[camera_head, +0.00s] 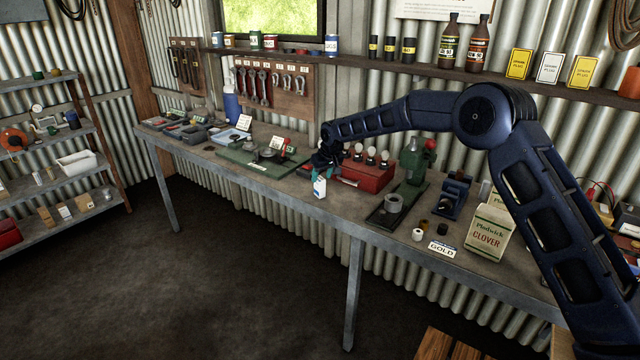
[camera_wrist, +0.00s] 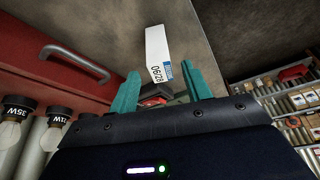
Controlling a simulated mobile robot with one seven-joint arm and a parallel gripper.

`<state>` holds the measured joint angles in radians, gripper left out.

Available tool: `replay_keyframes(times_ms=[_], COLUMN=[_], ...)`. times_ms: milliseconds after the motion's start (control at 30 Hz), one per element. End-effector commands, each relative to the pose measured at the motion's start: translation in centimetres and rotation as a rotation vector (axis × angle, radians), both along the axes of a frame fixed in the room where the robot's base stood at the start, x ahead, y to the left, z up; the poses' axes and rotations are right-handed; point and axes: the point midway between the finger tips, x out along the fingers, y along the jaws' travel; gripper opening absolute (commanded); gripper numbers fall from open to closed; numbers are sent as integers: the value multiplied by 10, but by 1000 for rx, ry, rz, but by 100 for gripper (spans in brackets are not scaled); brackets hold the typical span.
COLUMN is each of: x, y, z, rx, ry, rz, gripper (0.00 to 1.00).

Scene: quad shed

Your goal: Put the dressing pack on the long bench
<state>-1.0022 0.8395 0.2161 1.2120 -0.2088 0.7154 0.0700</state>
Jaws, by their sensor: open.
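The dressing pack (camera_head: 319,188) is a small white pack with a blue patch. In the head view it appears to stand on the long bench (camera_head: 338,208), close to the front edge. My gripper (camera_head: 322,174) is just above and behind it, in front of the red case. In the wrist view the pack (camera_wrist: 157,52) shows its "06/28" print and blue mark just beyond the teal fingertips. My gripper (camera_wrist: 160,82) is open, and the pack is not clamped between its fingers. Whether a finger touches it I cannot tell.
The red case (camera_head: 368,174) with several bulbs stands close right of my gripper. A green board (camera_head: 252,160) with tools lies to the left. A green press (camera_head: 412,165) stands farther right. The floor (camera_head: 200,270) before the bench is clear.

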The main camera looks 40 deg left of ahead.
Motion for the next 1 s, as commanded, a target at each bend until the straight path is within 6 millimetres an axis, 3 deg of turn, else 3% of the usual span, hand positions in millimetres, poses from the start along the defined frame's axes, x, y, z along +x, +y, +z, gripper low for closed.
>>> replay_keyframes(times_ms=[100, 300, 767, 867, 1000], x=[-3, -7, -4, 10, 41], y=[-8, -16, -24, -43, -95], z=[21, 42, 54, 69, 106], rx=[1, 0, -1, -2, -9], ry=[0, 0, -2, -7, -21], rz=[0, 1, -5, -26, -82], gripper=[48, 48, 48, 48, 48])
